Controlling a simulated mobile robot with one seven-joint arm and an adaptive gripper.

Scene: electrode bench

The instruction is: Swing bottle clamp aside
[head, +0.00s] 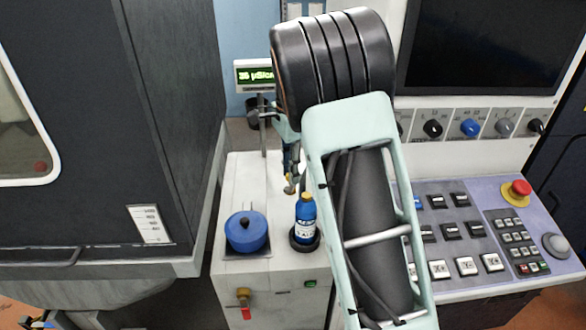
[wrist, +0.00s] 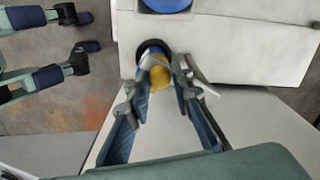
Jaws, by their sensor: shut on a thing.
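The blue bottle (head: 306,221), with a pale label and yellow cap, stands upright in a dark round holder (head: 303,244) on the white bench. My gripper (head: 290,178) reaches down just behind and left of the bottle top. At its fingertips is a small yellow part of the bottle clamp (head: 290,188), apart from the bottle cap in the head view. In the wrist view my gripper (wrist: 160,85) is shut on a yellow piece (wrist: 160,75), with the blue bottle behind it. My fingers and arm hide most of the clamp.
A blue pot (head: 246,232) stands left of the bottle. A thin upright rod (head: 263,135) and a small green display (head: 257,75) stand behind. A control panel with a red stop button (head: 517,192) is at right. The bench top behind the pot is clear.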

